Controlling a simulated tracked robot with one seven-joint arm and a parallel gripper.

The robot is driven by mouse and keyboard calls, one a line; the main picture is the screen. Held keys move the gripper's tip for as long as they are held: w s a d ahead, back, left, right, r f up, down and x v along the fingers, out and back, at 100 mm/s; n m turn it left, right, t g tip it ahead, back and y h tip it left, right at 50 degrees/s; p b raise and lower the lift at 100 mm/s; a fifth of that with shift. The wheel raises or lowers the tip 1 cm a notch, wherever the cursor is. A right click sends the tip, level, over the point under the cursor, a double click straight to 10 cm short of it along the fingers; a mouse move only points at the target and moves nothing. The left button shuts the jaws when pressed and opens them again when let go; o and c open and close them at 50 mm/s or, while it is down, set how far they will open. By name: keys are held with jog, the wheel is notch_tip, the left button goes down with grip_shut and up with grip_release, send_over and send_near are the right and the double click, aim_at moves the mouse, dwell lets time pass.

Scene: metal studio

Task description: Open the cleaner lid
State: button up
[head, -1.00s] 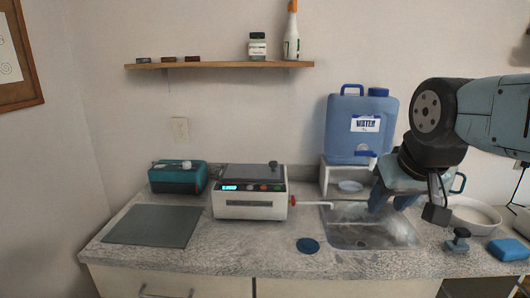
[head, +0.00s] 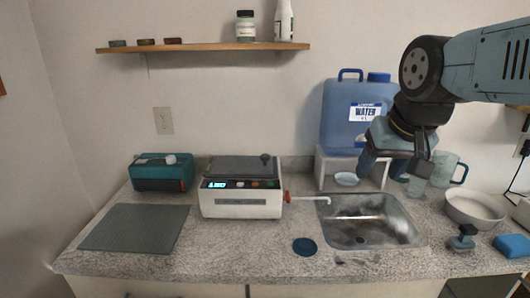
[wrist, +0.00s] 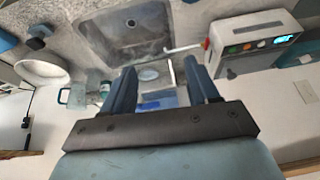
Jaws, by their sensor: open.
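The cleaner is a white box (head: 241,203) with a lit blue display and coloured buttons on its front, standing at the middle of the counter. Its dark grey lid (head: 240,169) lies closed on top, with a small dark knob (head: 265,157) near the right end. The cleaner also shows at the upper right of the wrist view (wrist: 255,30). My gripper (head: 386,177) is in the air above the back of the sink, well right of the cleaner. In the wrist view its two fingers (wrist: 163,82) are apart with nothing held between them.
A metal sink (head: 395,228) lies right of the cleaner, whose spout (head: 312,199) points toward it. A blue water container (head: 345,115) stands on a white stand behind. A teal box (head: 161,175) and grey mat (head: 135,228) are left. A shelf (head: 210,47) hangs above.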

jog(key=w+a+r+m+g, duration=0.2)
jog(key=w+a+r, duration=0.15)
jog(key=w, duration=0.55)
jog(key=m+g, duration=0.3)
jog(key=m, duration=0.4)
send_over(265, 155)
jog(key=f, duration=0.2)
notch_tip(265, 155, down, 13)
jog(key=shift+r, duration=0.1)
jog(key=shift+c, duration=0.4)
grip_shut()
